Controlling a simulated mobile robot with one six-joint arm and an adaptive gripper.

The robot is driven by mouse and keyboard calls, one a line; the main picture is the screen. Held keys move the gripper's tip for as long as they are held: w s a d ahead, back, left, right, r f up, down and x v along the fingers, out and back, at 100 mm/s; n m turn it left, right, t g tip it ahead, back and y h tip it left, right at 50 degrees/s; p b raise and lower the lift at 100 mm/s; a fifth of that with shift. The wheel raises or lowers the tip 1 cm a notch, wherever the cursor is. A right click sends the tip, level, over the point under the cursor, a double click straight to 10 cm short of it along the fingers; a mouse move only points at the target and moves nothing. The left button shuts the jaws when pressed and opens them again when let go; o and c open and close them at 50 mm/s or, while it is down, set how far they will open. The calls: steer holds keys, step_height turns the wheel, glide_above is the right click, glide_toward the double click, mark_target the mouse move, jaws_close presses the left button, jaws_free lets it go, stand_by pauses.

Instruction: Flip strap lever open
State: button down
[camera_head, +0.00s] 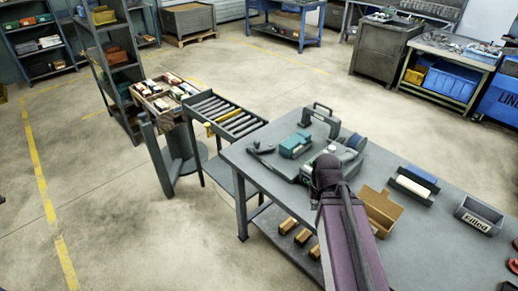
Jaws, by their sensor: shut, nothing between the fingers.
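My arm reaches in from the bottom, and its dark end with my gripper (327,164) is over the near side of a grey-green bench device (318,150). My gripper is shut and empty; its fingertips are hard to make out. The device has a teal block (296,144) on its left, a dark blue-grey round part (355,142) on its right and an upright handle-like frame (321,117) behind. A dark arm-like piece (262,149) sticks out at the left. I cannot tell which part is the strap lever; my arm hides some of the device.
The grey workbench (430,230) also holds an open brown box (381,208), a white roll in a dark holder (412,185) and a bin labelled "Filled" (478,215). A roller conveyor (225,115) stands left of the bench. Wooden blocks (288,226) lie on the lower shelf.

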mark_target(258, 145)
steer(key=w+a+f+m+t+y+b, duration=0.3)
steer(key=w+a+t+b, duration=0.4)
steer(key=w+a+b, duration=0.3)
steer(key=w+a+f+m+t+y+b, duration=0.35)
steer(key=w+a+t+b, duration=0.25)
steer(key=w+a+b, duration=0.45)
steer(key=w+f+m+t+h+b, duration=0.4)
steer(key=m+t+h+b, duration=0.1)
steer(key=m+b, duration=0.5)
steer(key=shift+w+f+m+t+h+b, duration=0.15)
steer(key=shift+f+m+t+h+b, duration=0.2)
steer(key=shift+m+h, duration=0.45)
steer(key=shift+w+d+r, duration=0.1)
steer(key=shift+w, duration=0.1)
steer(key=w, duration=0.4)
steer(key=w+r+p, duration=0.1)
steer(key=w, duration=0.8)
steer(key=shift+w+r, duration=0.2)
steer(key=shift+w, duration=0.1)
steer(key=shift+w+d+h, duration=0.15)
steer(key=shift+d+h, duration=0.1)
steer(key=shift+h, duration=0.1)
